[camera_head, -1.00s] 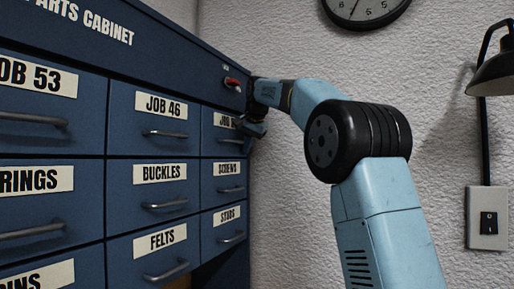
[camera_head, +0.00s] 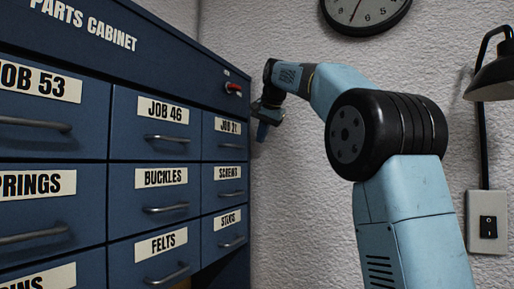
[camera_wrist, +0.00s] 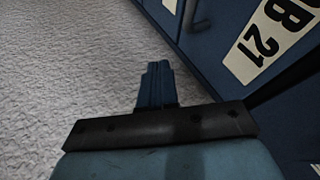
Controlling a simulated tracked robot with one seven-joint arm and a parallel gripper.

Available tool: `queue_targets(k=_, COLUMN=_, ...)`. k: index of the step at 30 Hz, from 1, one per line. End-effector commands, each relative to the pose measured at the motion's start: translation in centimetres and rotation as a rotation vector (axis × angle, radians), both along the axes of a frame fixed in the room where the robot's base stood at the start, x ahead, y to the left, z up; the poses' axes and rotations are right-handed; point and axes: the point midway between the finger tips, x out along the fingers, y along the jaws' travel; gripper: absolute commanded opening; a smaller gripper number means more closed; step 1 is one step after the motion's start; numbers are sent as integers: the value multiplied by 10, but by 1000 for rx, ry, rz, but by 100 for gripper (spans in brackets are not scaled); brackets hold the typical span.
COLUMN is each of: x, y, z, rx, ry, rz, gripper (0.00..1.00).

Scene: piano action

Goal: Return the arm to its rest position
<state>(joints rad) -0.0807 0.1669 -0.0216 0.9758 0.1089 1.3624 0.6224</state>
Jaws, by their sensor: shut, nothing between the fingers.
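My gripper (camera_head: 262,131) is at the right edge of the blue parts cabinet (camera_head: 150,75), near the JOB 21 drawer (camera_head: 229,140), with its fingers pointing down. In the wrist view my gripper (camera_wrist: 158,75) has its two fingers together with nothing between them. The JOB 21 label (camera_wrist: 268,40) shows at the upper right of the wrist view, apart from the fingers. My arm is bent over from the right, in front of the wall. No rest position is marked in view.
A red switch (camera_head: 233,89) is on the cabinet's top right. The cabinet's visible drawers look shut. A textured white wall (camera_head: 300,190) stands behind the arm. A black lamp (camera_head: 494,78), a wall switch (camera_head: 488,226) and a clock (camera_head: 364,8) are to the right.

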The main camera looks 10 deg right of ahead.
Motion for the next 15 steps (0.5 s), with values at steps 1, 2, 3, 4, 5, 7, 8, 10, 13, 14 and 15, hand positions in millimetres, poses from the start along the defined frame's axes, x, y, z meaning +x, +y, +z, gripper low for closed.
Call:
queue_targets(k=1, x=-4, y=-1, z=7, rx=0, ry=-2, rz=0, gripper=0)
queue_targets(k=2, x=-7, y=-2, z=10, rx=0, ry=-2, rz=0, gripper=0)
queue_targets(k=3, x=-10, y=-3, z=14, rx=0, ry=-1, rz=0, gripper=0)
queue_targets(k=4, x=-12, y=-4, z=17, rx=0, ry=-1, rz=-1, gripper=0)
queue_targets(k=5, x=-14, y=-4, z=20, rx=0, ry=-1, rz=-1, gripper=0)
queue_targets(k=7, x=-18, y=-5, z=24, rx=0, ry=1, rz=-1, gripper=0)
queue_targets(k=8, x=-19, y=-5, z=26, rx=0, ry=1, rz=-1, gripper=0)
queue_targets(k=10, x=-21, y=-6, z=28, rx=0, ry=1, rz=-1, gripper=0)
queue_targets(k=13, x=-22, y=-6, z=30, rx=0, ry=1, rz=-1, gripper=0)
queue_targets(k=14, x=-22, y=-6, z=30, rx=0, ry=1, rz=-1, gripper=0)
queue_targets(k=15, x=-22, y=-6, z=30, rx=-1, ry=1, rz=-2, gripper=0)
